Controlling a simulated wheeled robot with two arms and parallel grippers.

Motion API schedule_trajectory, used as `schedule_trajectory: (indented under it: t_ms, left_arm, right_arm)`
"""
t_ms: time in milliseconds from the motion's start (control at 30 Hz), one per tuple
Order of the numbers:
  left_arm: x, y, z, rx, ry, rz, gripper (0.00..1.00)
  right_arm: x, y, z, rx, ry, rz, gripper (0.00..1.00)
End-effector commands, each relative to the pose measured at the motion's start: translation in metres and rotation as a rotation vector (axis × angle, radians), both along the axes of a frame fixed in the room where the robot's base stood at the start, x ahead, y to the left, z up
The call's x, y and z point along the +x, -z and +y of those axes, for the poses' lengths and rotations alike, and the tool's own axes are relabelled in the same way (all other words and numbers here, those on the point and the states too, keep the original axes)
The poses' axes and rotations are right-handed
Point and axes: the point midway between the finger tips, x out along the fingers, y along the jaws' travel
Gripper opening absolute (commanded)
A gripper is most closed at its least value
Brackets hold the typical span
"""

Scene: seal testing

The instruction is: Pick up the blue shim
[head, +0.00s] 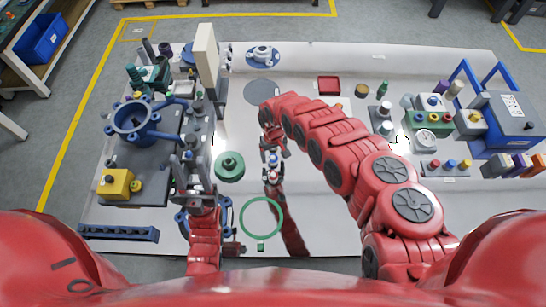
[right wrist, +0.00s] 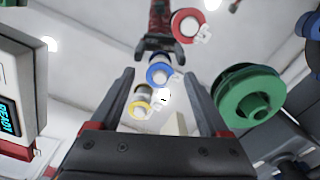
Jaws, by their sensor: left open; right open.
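The blue shim (right wrist: 159,70) is a small blue ring with a pale tab, lying on the glossy white table. In the right wrist view it lies between a red ring (right wrist: 186,25) and a yellow ring (right wrist: 140,105). My right gripper (right wrist: 160,88) is open and empty, its fingers on either side of the blue and yellow rings, apparently above them. In the head view my right gripper (head: 274,154) hangs over the row of small rings and partly hides them. My left gripper (head: 188,163) is open, further left, beside the grey fixture.
A green flanged wheel (head: 230,167) stands close left of the right gripper. A green circle (head: 279,216) marks the near table. The middle right holds my right arm.

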Motion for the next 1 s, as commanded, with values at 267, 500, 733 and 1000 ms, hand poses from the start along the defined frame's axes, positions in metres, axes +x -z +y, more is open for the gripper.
schedule_trajectory:
  t_ms: [267, 500, 733, 1000]
  left_arm:
    - [0.0000, 0.0010, 0.0000, 0.000, 0.000, 0.000, 0.46]
    - [0.0001, 0.0045, 0.0000, 0.000, 0.000, 0.000, 0.46]
    - [0.0000, 0.0047, 0.0000, 0.000, 0.000, 0.000, 0.46]
    - [0.0000, 0.0047, 0.0000, 0.000, 0.000, 0.000, 0.46]
  right_arm:
    - [-0.0002, 0.0010, 0.0001, 0.001, 0.000, 0.000, 0.79]
    - [-0.0002, 0.0046, 0.0002, 0.001, 0.001, 0.000, 0.79]
    - [-0.0003, 0.0051, 0.0002, 0.001, 0.001, 0.000, 0.79]
    - [-0.0003, 0.0051, 0.0002, 0.001, 0.001, 0.000, 0.52]
